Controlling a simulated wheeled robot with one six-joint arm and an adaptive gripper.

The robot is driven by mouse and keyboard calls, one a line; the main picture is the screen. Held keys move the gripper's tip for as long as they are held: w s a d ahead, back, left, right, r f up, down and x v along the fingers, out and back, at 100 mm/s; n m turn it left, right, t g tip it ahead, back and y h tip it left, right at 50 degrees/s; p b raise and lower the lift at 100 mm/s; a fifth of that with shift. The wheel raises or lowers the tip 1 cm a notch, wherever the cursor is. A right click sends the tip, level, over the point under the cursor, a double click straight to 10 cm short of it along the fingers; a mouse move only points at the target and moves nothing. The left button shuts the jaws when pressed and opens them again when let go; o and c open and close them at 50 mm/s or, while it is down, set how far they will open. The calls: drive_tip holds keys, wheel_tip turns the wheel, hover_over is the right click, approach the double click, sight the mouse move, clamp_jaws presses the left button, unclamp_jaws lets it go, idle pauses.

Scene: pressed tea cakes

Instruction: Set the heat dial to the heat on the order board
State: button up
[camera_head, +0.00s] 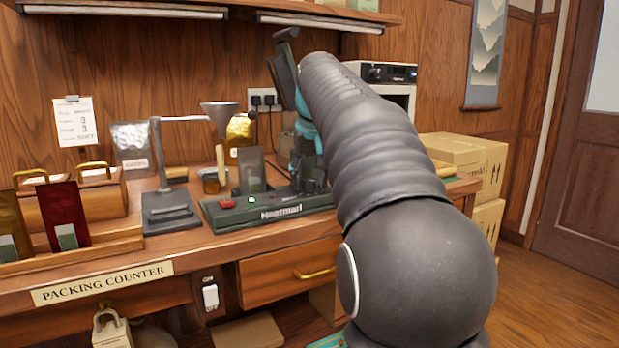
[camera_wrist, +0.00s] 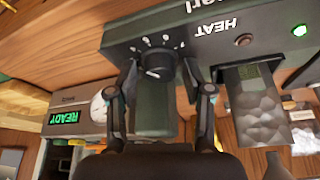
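The heat dial (camera_wrist: 158,66) is a dark round knob on the sealer's face in the wrist view, with white tick marks around it and the word HEAT beside it. The sealer (camera_head: 270,212), a dark green machine, stands on the counter in the head view; its dial is hidden there. My gripper (camera_wrist: 167,82) is open, with one finger at each side of the dial in the picture; I cannot tell whether they touch it. It also shows in the head view (camera_head: 307,155), over the sealer's right part.
A green READY display (camera_wrist: 64,117) and a lit green lamp (camera_wrist: 300,30) show in the wrist view. A funnel stand (camera_head: 165,185) and a dark pouch (camera_head: 251,170) stand close to the sealer. Cartons (camera_head: 465,160) are at the right.

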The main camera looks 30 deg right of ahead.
drive_tip(key=c, duration=0.7)
drive_tip(key=shift+o, duration=0.2)
drive_tip(key=n+y, duration=0.2)
drive_tip(key=n, duration=0.2)
drive_tip(key=shift+d+n, duration=0.15)
drive_tip(key=shift+n, duration=0.25)
drive_tip(key=shift+n+y, duration=0.7)
drive_tip(key=shift+n, duration=1.5)
drive_tip(key=o, duration=1.1)
drive_tip(key=shift+o, duration=0.2)
